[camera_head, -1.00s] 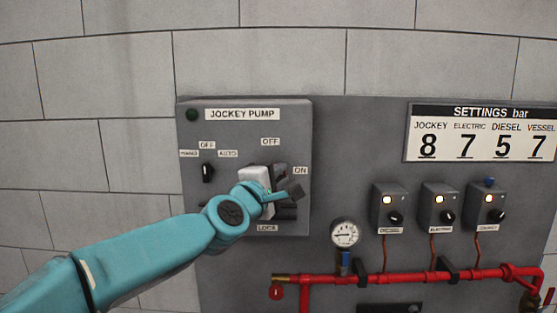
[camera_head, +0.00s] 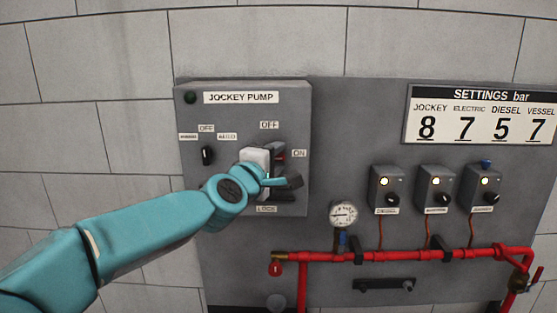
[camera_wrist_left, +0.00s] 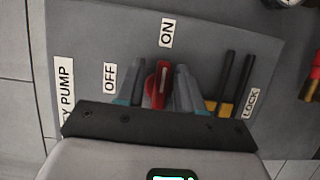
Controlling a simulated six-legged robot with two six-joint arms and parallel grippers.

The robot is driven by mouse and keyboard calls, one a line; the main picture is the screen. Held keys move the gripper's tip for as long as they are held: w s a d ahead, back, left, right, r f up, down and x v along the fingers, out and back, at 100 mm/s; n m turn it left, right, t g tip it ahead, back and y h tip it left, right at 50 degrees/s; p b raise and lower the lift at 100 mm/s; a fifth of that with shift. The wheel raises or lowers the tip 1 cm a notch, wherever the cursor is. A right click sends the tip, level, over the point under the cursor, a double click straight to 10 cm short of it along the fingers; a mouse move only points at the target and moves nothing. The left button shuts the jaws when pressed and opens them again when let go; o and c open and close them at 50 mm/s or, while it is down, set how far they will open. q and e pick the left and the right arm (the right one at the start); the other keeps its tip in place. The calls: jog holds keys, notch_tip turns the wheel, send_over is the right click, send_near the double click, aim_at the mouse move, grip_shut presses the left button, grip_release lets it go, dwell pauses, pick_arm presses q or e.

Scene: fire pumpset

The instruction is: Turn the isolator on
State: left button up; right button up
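The isolator's red handle (camera_wrist_left: 157,88) shows in the left wrist view on the grey JOCKEY PUMP box (camera_head: 232,118). Its white mark points at the ON label (camera_wrist_left: 167,32); the OFF label (camera_wrist_left: 110,78) lies to its left. My left gripper (camera_head: 278,166) is at the isolator in the head view, hiding most of it. In the left wrist view its two fingers (camera_wrist_left: 160,84) stand one on each side of the handle, very close to it. I cannot tell whether they press on it. My right gripper is in neither view.
A small black HAND/OFF/AUTO selector (camera_head: 207,155) sits left of the isolator. Black-and-yellow bars (camera_wrist_left: 228,88) stand beside the LOCK label (camera_wrist_left: 251,102). A pressure gauge (camera_head: 344,214), several switch boxes (camera_head: 386,188) and a red pipe (camera_head: 400,256) lie to the right.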

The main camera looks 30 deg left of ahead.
pick_arm(q)
jog(key=shift+w+a+f, duration=0.15)
jog(key=shift+a+f, duration=0.05)
jog(key=shift+a, duration=0.4)
jog(key=s+d, duration=0.2)
jog(key=s, duration=1.4)
jog(key=shift+d, duration=0.4)
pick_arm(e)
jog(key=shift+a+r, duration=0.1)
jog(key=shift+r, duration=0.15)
